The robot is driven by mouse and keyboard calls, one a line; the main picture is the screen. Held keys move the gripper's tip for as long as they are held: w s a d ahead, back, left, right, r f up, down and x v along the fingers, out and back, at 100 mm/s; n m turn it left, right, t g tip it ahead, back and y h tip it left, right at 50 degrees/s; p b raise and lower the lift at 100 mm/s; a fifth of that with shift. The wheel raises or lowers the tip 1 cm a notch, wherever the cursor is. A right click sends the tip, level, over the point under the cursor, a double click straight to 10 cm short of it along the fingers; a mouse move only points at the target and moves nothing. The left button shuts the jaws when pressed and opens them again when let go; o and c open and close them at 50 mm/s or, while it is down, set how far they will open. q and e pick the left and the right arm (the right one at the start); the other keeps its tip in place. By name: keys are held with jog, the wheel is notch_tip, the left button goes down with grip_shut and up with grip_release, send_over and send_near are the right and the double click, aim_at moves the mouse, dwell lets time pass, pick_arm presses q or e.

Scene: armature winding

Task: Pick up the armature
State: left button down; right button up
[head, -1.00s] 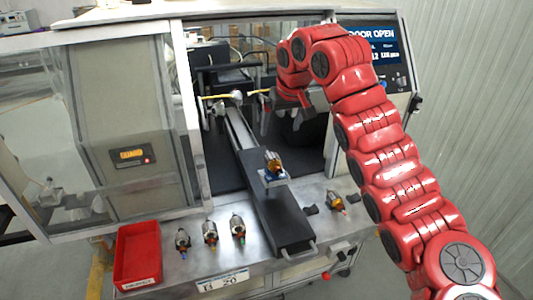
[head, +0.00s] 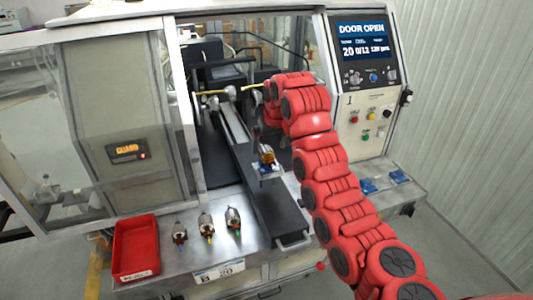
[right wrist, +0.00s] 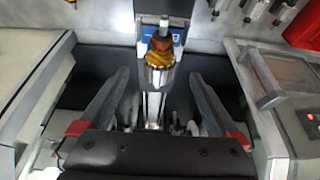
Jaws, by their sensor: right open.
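An armature with copper-orange windings (head: 267,154) stands on a small blue-and-silver holder (head: 266,170) on the dark slide of the machine. It also shows in the right wrist view (right wrist: 160,55), top centre, upright on its holder. My right gripper (right wrist: 158,78) is open and empty, with its two grey fingers spread wide and the armature just beyond and between their tips. In the head view the right gripper is mostly hidden behind my red arm. Three more armatures (head: 206,226) stand on the metal ledge at the front left. My left gripper is not in view.
A red bin (head: 135,250) stands at the ledge's left end. The machine's door is open, with its frame (head: 183,110) at the left and a control panel (head: 362,85) at the right. Blue parts (head: 398,177) lie on the right ledge.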

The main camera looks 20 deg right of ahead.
aim_at(268, 151)
jog(key=shift+w+f+p, duration=0.15)
jog(key=shift+p, duration=0.2)
jog(key=p+x, duration=0.4)
jog(key=shift+f, duration=0.3)
jog(key=shift+w+f, duration=0.1)
jog(key=shift+c, duration=0.2)
grip_shut()
